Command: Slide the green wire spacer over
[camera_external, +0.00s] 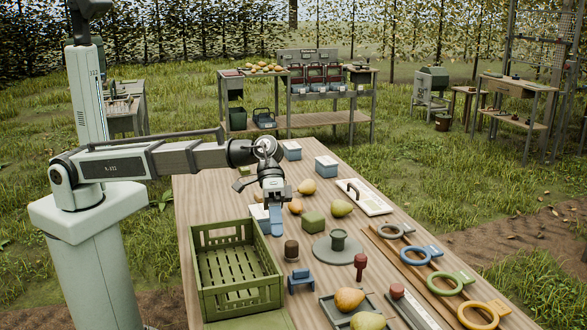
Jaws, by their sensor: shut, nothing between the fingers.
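A small green block (313,220) stands on the wooden table, right of my gripper; it may be the green wire spacer, but I cannot tell for sure. My gripper (277,232) points down over the table, its fingers together and empty, left of the green block and apart from it in the picture. A green ring gauge (444,293) lies farther right, and a dark green spool-shaped piece (338,236) stands on a grey-green disc (326,253). The gap between my fingertips and the tabletop is hard to judge.
A green slatted crate (194,272) stands left of my gripper. A blue notched piece (300,281) and a brown cylinder (291,250) stand in front. Pears (342,208) lie nearby. Blue, grey and yellow rings line the right edge.

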